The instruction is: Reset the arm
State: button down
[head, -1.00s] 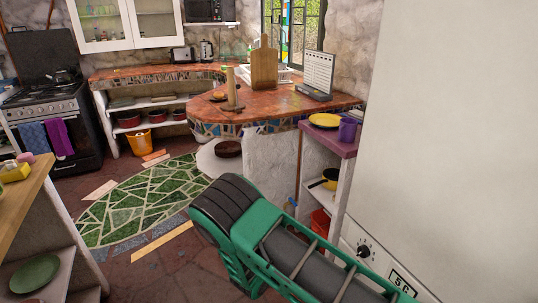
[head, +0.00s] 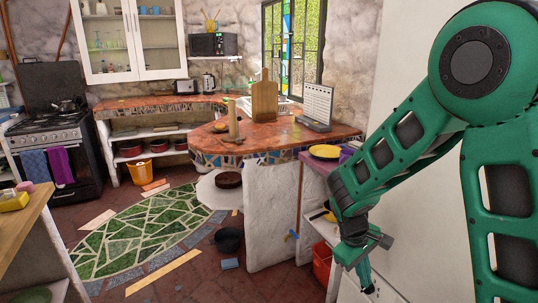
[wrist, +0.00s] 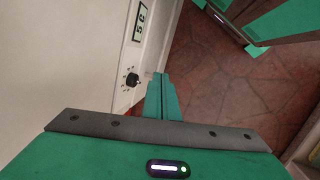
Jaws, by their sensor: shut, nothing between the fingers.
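My gripper (head: 367,288) hangs at the end of my green arm, low on the right in the head view, with its fingers pointing down. It is in front of the pale appliance and the small shelf unit. In the wrist view the green fingers (wrist: 160,95) are together with nothing between them. They point past a black knob (wrist: 132,79) on the white panel, with the red tiled floor beyond.
The mosaic counter (head: 205,146) curves behind, with a wooden board (head: 265,102) and a calendar stand (head: 316,105) on it. A yellow plate (head: 325,152) lies near my arm. A red bin (head: 322,262) stands low beside my gripper. The green floor mosaic (head: 130,235) is open.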

jog(key=s+d+r+m+t+y, duration=0.2)
jog(key=s+r+m, duration=0.15)
jog(key=r, duration=0.45)
jog(key=s+d+r+m+t+y, duration=0.25)
jog(key=s+r, duration=0.25)
jog(key=r, duration=0.3)
jog(key=s+d+m+g, duration=0.2)
jog(key=s+d, duration=0.3)
jog(key=s, duration=0.3)
jog(key=s+d+f+m+g, duration=0.1)
jog(key=s+d+m, duration=0.3)
jog(key=s, duration=0.4)
jog(key=shift+s+d+f+m+g, duration=0.3)
jog(key=shift+d+g, duration=0.3)
jog(key=shift+g, duration=0.15)
jog(key=shift+w+h, duration=0.1)
jog(key=shift+h, duration=0.15)
jog(key=shift+w+f, duration=0.2)
jog(key=shift+w, duration=0.4)
